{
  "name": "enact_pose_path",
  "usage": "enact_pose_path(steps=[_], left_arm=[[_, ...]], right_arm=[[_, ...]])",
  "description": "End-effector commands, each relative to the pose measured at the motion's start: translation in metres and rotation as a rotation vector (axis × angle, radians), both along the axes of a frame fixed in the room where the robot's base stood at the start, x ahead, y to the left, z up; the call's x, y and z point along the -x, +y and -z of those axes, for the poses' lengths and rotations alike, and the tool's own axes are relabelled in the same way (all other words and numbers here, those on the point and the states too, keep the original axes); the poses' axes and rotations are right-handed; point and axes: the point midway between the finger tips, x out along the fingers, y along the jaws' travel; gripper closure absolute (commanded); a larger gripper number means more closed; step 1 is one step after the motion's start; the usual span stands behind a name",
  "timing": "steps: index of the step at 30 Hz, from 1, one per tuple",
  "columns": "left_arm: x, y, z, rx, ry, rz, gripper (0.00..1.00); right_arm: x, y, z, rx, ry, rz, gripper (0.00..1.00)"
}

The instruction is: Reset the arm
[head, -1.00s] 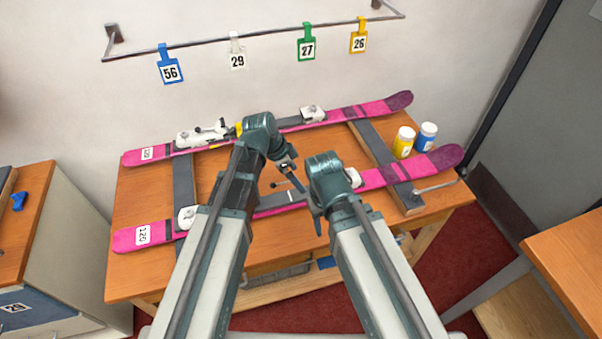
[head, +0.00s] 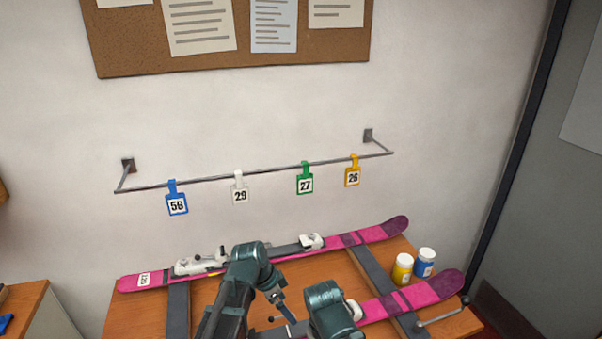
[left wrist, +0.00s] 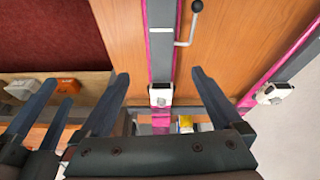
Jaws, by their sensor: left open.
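My left arm shows at the bottom middle of the head view, with its gripper (head: 281,304) over the bench between the two pink skis. In the left wrist view its two dark fingers (left wrist: 160,73) stand wide apart with nothing held between them. The near ski (left wrist: 160,45) lies beyond them. My right arm's wrist shows in the head view over the near ski (head: 437,289) and hides its own jaws. Two more dark fingers (left wrist: 61,91), apart and empty, at the left of the left wrist view look like my right gripper.
The far ski (head: 350,239) lies along the bench's back. Yellow (head: 402,269) and blue (head: 425,263) jars stand at the right. A wall rail (head: 270,172) holds tags 56 (head: 177,205), 29 (head: 240,195), 27 (head: 305,184) and 26 (head: 352,178). A corkboard (head: 235,65) hangs above.

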Motion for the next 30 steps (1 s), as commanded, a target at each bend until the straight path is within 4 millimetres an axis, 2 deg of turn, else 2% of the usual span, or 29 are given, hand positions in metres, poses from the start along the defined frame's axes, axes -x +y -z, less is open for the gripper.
enact_pose_path(steps=[3, 9, 20, 21, 30], left_arm=[[0.022, 0.026, 0.005, -0.044, 0.077, -0.223, 0.00], [0.053, 0.069, 0.011, -0.121, 0.181, -0.645, 0.00], [0.091, 0.119, 0.014, -0.197, 0.242, -1.167, 0.00], [0.092, 0.107, 0.014, -0.210, 0.244, -1.137, 0.00], [0.121, 0.045, 0.014, -0.312, 0.243, -0.957, 0.00]], right_arm=[[0.000, 0.000, 0.000, 0.000, 0.000, 0.000, 0.50], [0.000, 0.000, 0.000, 0.000, 0.000, 0.000, 0.50], [0.000, 0.000, 0.000, 0.000, 0.000, 0.000, 0.50], [0.000, 0.000, 0.000, 0.000, 0.000, 0.000, 0.50], [0.000, 0.000, 0.000, 0.000, 0.000, 0.000, 0.50]])
